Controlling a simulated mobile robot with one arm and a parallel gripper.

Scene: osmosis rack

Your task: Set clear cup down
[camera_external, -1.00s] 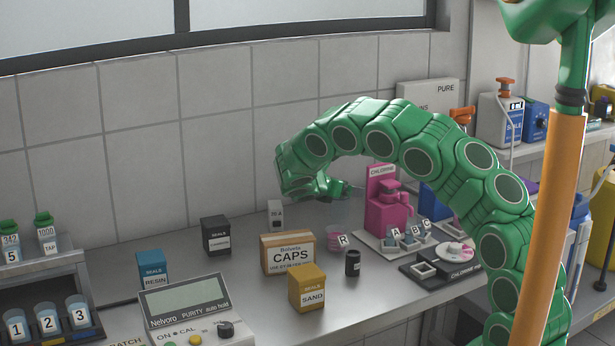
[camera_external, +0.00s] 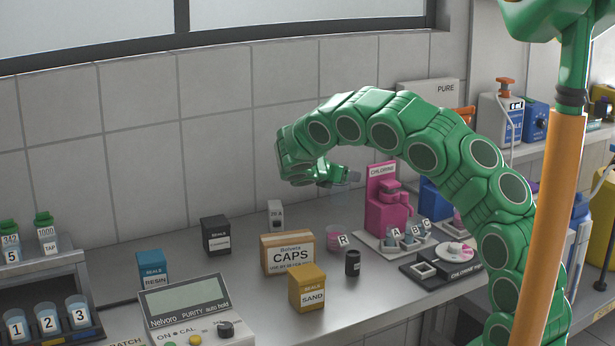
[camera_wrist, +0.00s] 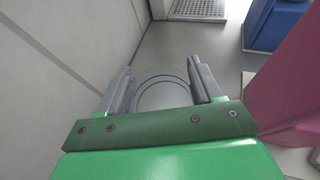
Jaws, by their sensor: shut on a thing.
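My gripper (camera_external: 350,178) is raised above the back of the bench, left of the pink chlorine dispenser (camera_external: 386,205). In the wrist view my gripper (camera_wrist: 160,85) has its two grey fingers on either side of the clear cup (camera_wrist: 165,78), whose round rim shows between them. The cup is see-through and hard to make out in the external view. The cup marked R (camera_external: 335,240), with pink contents, stands on the bench below my gripper.
The tray (camera_external: 372,244) with small cups marked A, B and C sits right of R. A black jar (camera_external: 352,263), the CAPS box (camera_external: 288,253) and the SAND box (camera_external: 307,289) stand in front. Bare bench (camera_external: 250,215) lies towards the wall.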

